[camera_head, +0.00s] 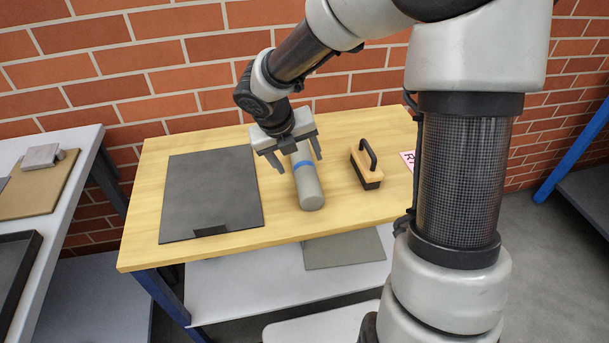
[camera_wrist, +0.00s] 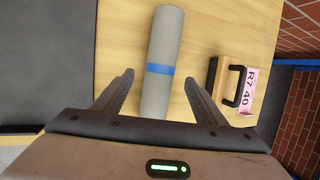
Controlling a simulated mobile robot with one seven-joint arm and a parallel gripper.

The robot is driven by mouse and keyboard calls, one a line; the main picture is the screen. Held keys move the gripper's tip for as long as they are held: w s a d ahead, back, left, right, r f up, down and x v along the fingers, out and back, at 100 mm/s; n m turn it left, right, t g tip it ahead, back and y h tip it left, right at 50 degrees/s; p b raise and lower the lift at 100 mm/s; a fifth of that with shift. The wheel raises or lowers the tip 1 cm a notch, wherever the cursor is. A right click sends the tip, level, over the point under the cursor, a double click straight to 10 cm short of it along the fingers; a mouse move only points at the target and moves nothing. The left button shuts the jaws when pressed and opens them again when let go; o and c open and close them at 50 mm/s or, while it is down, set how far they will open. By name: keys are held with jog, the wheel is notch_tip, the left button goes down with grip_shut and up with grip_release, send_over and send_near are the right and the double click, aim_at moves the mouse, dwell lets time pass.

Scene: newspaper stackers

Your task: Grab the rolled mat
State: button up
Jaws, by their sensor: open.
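The rolled mat (camera_head: 307,188) is a grey cylinder with a blue band, lying on the wooden table (camera_head: 150,223) in the head view. In the wrist view the rolled mat (camera_wrist: 163,40) runs away from me between the lines of my two fingers. My gripper (camera_head: 296,162) is open above the mat, one finger to each side of it. My gripper also shows in the wrist view (camera_wrist: 160,95), its fingers spread wide and empty. Whether the fingertips are down at the mat's height is hard to tell. The mat's far end is hidden behind my gripper in the head view.
A dark flat board (camera_head: 210,190) lies on the table left of the mat. A wooden block with a black handle (camera_head: 367,165) stands to the right. A pink label (camera_wrist: 250,92) lies beyond it. A white side table (camera_head: 60,180) stands at the left, and a brick wall is behind.

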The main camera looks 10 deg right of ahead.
aim_at(302, 165)
jog(key=b+x, duration=0.2)
jog(key=x, duration=0.3)
jog(key=shift+w+f+b, duration=0.1)
jog(key=shift+w+b, duration=0.1)
jog(key=shift+b, duration=0.2)
jog(key=shift+d, duration=0.1)
jog(key=c, duration=1.5)
